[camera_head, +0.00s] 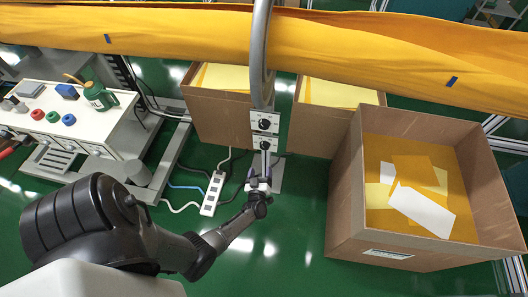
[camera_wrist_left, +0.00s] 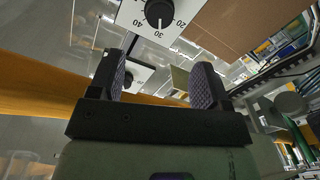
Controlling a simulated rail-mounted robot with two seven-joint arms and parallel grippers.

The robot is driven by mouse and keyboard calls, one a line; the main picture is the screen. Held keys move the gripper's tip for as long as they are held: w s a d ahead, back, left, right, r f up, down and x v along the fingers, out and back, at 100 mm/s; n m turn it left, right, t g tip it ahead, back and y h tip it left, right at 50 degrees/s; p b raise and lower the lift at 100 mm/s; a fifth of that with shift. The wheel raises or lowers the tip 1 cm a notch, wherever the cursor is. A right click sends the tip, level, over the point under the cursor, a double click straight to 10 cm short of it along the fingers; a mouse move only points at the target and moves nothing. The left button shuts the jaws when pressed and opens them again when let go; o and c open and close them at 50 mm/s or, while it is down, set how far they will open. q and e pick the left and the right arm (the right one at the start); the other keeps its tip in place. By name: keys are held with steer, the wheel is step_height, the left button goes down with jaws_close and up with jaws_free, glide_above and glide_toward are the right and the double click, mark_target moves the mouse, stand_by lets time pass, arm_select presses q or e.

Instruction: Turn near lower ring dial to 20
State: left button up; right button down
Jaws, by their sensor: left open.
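Two white dial panels with black knobs stand one above the other on a post. The upper panel (camera_head: 264,122) is by the curved grey bar, and the lower panel (camera_head: 265,144) is just below it. In the left wrist view, a near dial (camera_wrist_left: 158,13) at the top edge shows 20, 30 and 40, its pale mark seemingly near 30; part of it is cut off. A smaller, farther dial (camera_wrist_left: 127,79) is partly behind a finger. My left gripper (camera_head: 263,172) is open and empty just below the lower panel; its open fingers (camera_wrist_left: 160,80) also show in the wrist view.
A yellow felt tube (camera_head: 350,50) runs across above the dials. Cardboard boxes (camera_head: 343,200) stand behind and right. A white power strip (camera_head: 212,193) with cables lies on the green floor, left of my gripper. A bench (camera_head: 70,125) stands at left.

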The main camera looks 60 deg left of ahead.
mark_target(264, 148)
arm_select(q)
steer(key=b+x, duration=0.4)
steer(key=x, duration=0.6)
steer(key=shift+a+f, duration=0.1)
steer(key=shift+b+x, duration=0.4)
steer(key=shift+x, duration=0.45)
steer(key=shift+c, duration=0.8)
steer(key=c, duration=0.8)
steer(key=shift+o, duration=0.2)
